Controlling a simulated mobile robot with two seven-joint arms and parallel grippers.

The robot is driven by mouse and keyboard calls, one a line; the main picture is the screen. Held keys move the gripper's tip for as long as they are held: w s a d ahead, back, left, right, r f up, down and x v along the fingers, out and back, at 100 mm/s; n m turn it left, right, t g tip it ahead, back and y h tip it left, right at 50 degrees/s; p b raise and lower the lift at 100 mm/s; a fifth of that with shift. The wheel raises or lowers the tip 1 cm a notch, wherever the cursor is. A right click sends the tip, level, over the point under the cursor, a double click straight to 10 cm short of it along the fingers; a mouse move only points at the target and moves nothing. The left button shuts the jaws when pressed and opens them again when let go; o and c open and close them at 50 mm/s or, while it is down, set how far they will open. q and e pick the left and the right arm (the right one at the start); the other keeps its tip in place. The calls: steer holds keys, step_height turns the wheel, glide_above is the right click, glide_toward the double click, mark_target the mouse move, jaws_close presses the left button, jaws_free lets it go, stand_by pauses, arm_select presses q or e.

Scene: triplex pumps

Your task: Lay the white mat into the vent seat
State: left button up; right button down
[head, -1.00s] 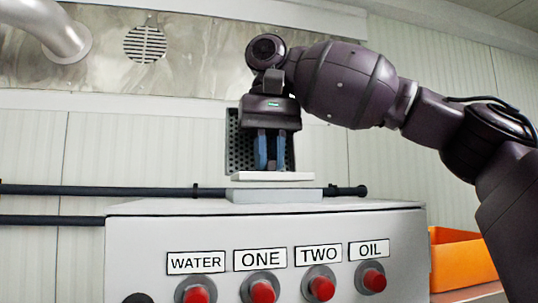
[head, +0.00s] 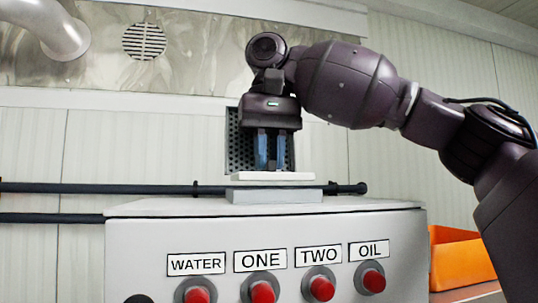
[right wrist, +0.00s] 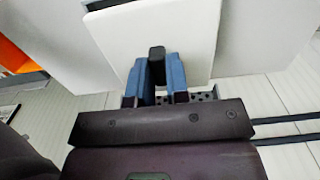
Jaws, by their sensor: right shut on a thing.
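The white mat (head: 272,176) is a thin flat slab, held level just above the pale grey raised block on top of the cabinet, which looks like the vent seat (head: 274,195). The inside of the seat cannot be seen from this low angle. My right gripper (head: 270,166) points down and is shut on the mat. In the right wrist view, its blue fingers (right wrist: 157,80) close on a black grip (right wrist: 156,64) on the mat (right wrist: 160,35), which hides most of what lies beneath. My left gripper is not in view.
The grey cabinet (head: 140,240) has red buttons labelled WATER, ONE, TWO and OIL on its front. A dark perforated panel (head: 236,150) is behind my gripper. Black pipes (head: 100,189) run along the wall. An orange bin (head: 460,262) stands at the right.

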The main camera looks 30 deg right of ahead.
arm_select(q)
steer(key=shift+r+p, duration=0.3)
steer(key=shift+p, duration=0.05)
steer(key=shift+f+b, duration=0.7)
steer(key=shift+b, duration=0.05)
arm_select(e)
steer(key=shift+f, duration=1.35)
steer(key=c, duration=1)
jaws_free()
step_height(320, 180, up, 6)
steer(key=p, duration=0.2)
steer(key=shift+f+p, duration=0.15)
steer(key=shift+p, duration=0.15)
step_height(320, 180, up, 3)
steer(key=shift+f, duration=0.2)
steer(key=shift+r, duration=1.25)
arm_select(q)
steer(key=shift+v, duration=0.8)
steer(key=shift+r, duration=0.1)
